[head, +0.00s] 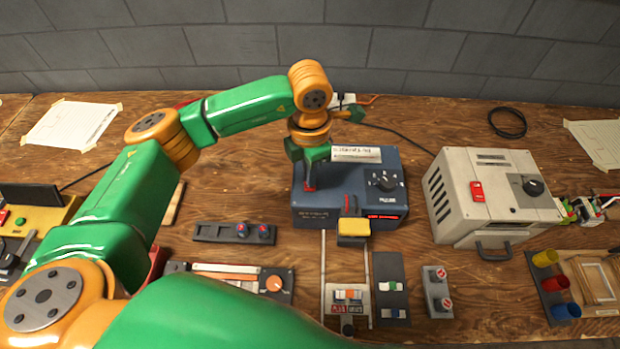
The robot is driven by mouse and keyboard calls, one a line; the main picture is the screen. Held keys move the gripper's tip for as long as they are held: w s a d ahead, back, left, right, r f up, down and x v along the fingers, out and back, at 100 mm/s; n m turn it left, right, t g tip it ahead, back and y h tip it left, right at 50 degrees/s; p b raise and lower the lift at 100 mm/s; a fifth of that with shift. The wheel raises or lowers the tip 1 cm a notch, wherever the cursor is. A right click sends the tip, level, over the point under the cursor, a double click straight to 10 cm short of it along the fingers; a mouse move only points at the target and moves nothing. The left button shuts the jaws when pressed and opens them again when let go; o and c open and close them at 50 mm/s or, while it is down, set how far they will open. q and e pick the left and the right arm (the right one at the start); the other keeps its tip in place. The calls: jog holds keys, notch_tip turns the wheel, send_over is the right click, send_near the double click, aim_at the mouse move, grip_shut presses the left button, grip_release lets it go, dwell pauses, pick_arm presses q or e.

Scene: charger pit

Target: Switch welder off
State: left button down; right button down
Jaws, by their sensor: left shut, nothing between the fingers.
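A blue-grey box (345,207) stands at the middle of the bench. It has a black dial (386,181) on top, lettering that looks like "PULSE", and a lit red strip on its front; I take it as the welder. A yellow block (353,227) sticks out at its front, above two rails. My left gripper (309,185) is shut and empty, pointing down over the box's left top. A small red part shows at its fingertips; I cannot tell whether they touch it or whether it is a switch. My right gripper is not in view.
A cream box (460,215) with a red switch (477,191) stands to the right. Panels with small switches and an orange knob (275,284) lie in front. Coloured cups (556,282) are at the front right. A grey wall is behind. Bare wood lies left of the blue box.

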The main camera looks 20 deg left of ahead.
pick_arm(q)
jog(key=shift+s+f+b, duration=0.1)
jog(key=shift+f+b, duration=0.7)
jog(key=shift+f, duration=0.05)
dwell(0.3)
jog(key=shift+r, duration=0.1)
notch_tip(320, 180, up, 7)
jog(key=p, duration=0.5)
dwell(0.3)
